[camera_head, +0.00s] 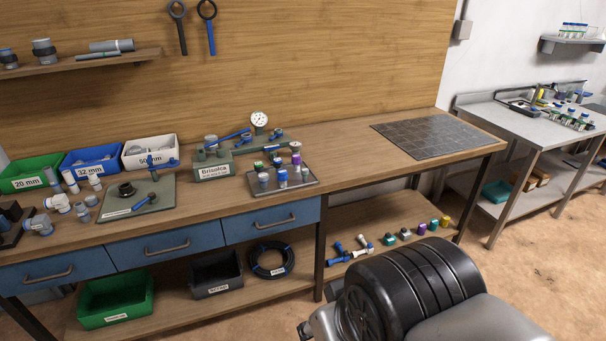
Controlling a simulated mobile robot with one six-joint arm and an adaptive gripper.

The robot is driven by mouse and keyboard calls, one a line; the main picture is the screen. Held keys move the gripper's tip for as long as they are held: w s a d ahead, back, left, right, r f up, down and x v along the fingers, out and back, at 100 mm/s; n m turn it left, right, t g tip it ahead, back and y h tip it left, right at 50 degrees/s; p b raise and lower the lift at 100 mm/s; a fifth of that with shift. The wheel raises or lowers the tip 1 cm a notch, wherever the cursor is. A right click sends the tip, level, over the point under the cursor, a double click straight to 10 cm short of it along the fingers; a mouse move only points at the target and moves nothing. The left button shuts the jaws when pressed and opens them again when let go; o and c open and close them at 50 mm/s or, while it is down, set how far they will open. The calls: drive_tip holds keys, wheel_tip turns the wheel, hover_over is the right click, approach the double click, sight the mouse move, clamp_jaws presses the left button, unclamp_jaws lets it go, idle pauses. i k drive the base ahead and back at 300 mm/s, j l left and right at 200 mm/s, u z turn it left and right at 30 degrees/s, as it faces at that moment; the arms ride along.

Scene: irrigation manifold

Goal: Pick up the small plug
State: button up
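I cannot tell for sure which piece is the small plug. Small capped pieces stand on a grey tray (309,182) on the wooden bench, among them a purple-topped piece (295,152) and a blue-and-white piece (263,180). More small coloured pieces lie on the lower shelf, including a yellow one (445,222), a purple one (421,229) and a green one (389,239). No fingers of my gripper can be made out. Dark and grey parts of my own body fill the bottom right and hide part of the floor and shelf edge.
The bench holds a green manifold (213,165) with a gauge (259,120), a grey-green plate (137,208), and green (30,184), blue (92,170) and white (150,162) bins. A dark tiled mat (425,138) lies clear at right. A steel table (540,125) stands beyond.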

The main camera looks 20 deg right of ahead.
sight(305, 170)
drive_tip(key=i+l, duration=0.3)
drive_tip(key=i, duration=0.15)
drive_tip(key=i+l, duration=0.3)
drive_tip(key=i, duration=0.2)
drive_tip(key=i+l, duration=0.3)
drive_tip(key=i, duration=0.15)
drive_tip(key=i+l, duration=0.3)
drive_tip(key=i, duration=0.15)
